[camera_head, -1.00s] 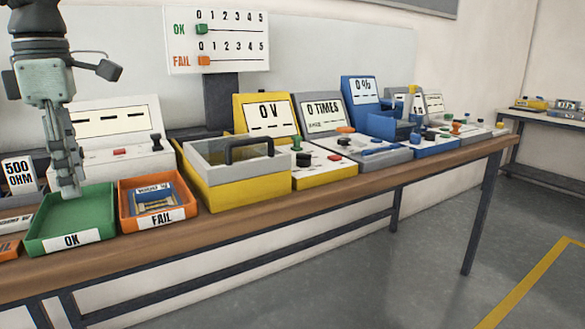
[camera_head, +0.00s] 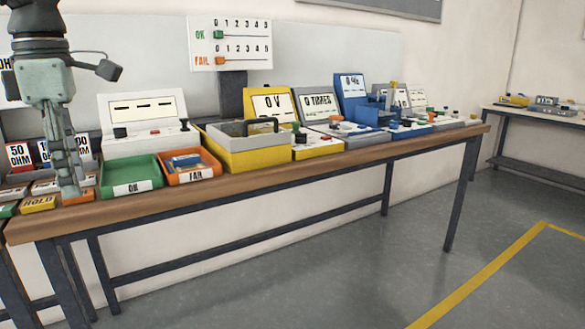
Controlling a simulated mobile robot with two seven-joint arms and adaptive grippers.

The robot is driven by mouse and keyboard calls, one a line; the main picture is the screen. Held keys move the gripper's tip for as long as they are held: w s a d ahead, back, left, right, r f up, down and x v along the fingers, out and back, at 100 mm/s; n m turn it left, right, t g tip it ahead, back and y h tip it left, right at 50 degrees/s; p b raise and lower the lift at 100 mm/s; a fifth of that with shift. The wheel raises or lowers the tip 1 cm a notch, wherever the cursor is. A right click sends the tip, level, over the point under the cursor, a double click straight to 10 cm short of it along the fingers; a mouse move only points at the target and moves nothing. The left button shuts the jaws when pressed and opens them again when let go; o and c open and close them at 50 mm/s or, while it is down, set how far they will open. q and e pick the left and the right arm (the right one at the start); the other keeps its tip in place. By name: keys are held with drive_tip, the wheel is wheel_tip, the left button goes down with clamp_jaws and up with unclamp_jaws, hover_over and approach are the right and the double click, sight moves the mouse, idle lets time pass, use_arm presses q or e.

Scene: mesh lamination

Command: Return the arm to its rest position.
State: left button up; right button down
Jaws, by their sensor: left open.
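My left gripper (camera_head: 70,180) hangs fingers down at the left of the picture, open and empty. It shows in front of the table's left part, left of the green OK tray (camera_head: 140,185). The OK tray looks empty. The orange FAIL tray (camera_head: 195,177) beside it holds a blue and tan piece (camera_head: 185,162). My right gripper is not in view.
The wooden table (camera_head: 260,181) carries a white meter (camera_head: 145,105), a yellow box with a black handle (camera_head: 262,155) and several test stations to the right. Small labelled bins (camera_head: 38,205) stand at the left. The floor in front (camera_head: 330,270) is clear.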

use_arm(q)
drive_tip(key=w+a+f+n+t+h, duration=0.7)
drive_tip(key=w+f+n+t+h, duration=0.2)
drive_tip(key=f+n+t, duration=0.3)
drive_tip(key=s+a+f+n+t+y, duration=0.2)
drive_tip(key=a+f+n+y, duration=0.3)
drive_tip(key=f+n, duration=0.4)
drive_tip(key=s+a+f+n+t+y, duration=0.15)
drive_tip(key=a+f+n+y, duration=0.35)
drive_tip(key=f+n, duration=0.5)
drive_tip(key=s+d+f+n+g+y, duration=0.1)
drive_tip(key=s+d+f+n+g, duration=0.3)
drive_tip(key=f, duration=0.4)
drive_tip(key=s+d+f+n+g+y, duration=0.1)
drive_tip(key=s+d+f+n+g, duration=0.2)
drive_tip(key=s+f, duration=0.4)
drive_tip(key=s+d+f+n+g+y, duration=0.1)
drive_tip(key=s+d+f+n+g, duration=0.15)
drive_tip(key=s+f+n, duration=0.4)
drive_tip(key=s+d+f+g+h, duration=0.1)
drive_tip(key=s+d+f, duration=0.2)
drive_tip(key=d, duration=0.2)
drive_tip(key=s+d+f+n+g+h, duration=0.1)
drive_tip(key=s+d+f, duration=0.2)
drive_tip(key=d, duration=0.3)
drive_tip(key=shift+g, duration=0.3)
drive_tip(key=shift+f, duration=0.1)
